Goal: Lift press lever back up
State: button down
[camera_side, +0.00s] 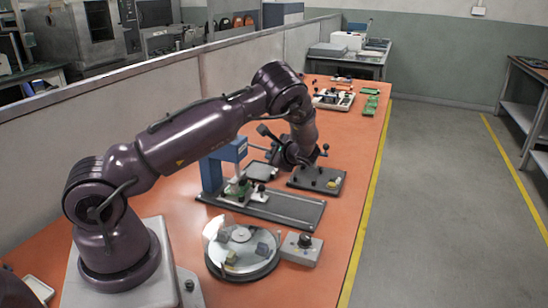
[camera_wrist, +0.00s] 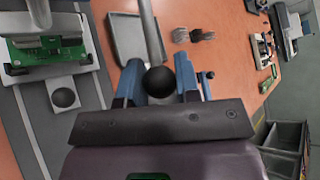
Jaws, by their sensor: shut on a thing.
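The blue press (camera_side: 212,172) stands mid-table in the side view, with a grey base plate (camera_side: 290,208). Its lever is a grey rod (camera_wrist: 150,35) ending in a black ball knob (camera_wrist: 160,80) in the wrist view. My gripper (camera_wrist: 158,70) has its two blue fingers on either side of the knob and is shut on the lever end. In the side view my gripper (camera_side: 278,154) is right of the press head, and the lever reaches toward it roughly level. A green circuit board (camera_wrist: 45,50) sits in a light holder at the press.
A round glass-topped turntable (camera_side: 230,262) and a grey knob box (camera_side: 302,249) stand in front of the press. A dark plate with knobs (camera_side: 306,178) lies right of my gripper. A grey tray (camera_wrist: 124,38) is beyond the lever. Green pieces (camera_side: 370,103) lie far back.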

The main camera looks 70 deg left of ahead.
jog(key=r+n+t+h, duration=0.1)
jog(key=r, duration=0.2)
jog(key=s+a+r+n+t+h, duration=0.1)
jog(key=r+h, duration=0.1)
jog(key=r+t+h, duration=0.1)
jog(key=r+h, duration=0.1)
jog(key=r, duration=0.1)
jog(key=shift+s+a+r+n+t, duration=0.2)
jog(key=shift+r+n+t, duration=0.1)
jog(key=shift+n+t, duration=0.1)
jog(key=shift+s+a+r+t+h, duration=0.25)
jog(key=shift+s+r+t+h, duration=0.05)
jog(key=shift+r+h, duration=0.3)
jog(key=shift+s+a+r, duration=0.35)
jog(key=shift+a+r, duration=0.05)
jog(key=shift+r, duration=0.15)
jog(key=c, duration=0.8)
grip_release()
jog(key=v, duration=1.3)
jog(key=shift+s+n, duration=0.1)
jog(key=shift+n, duration=0.2)
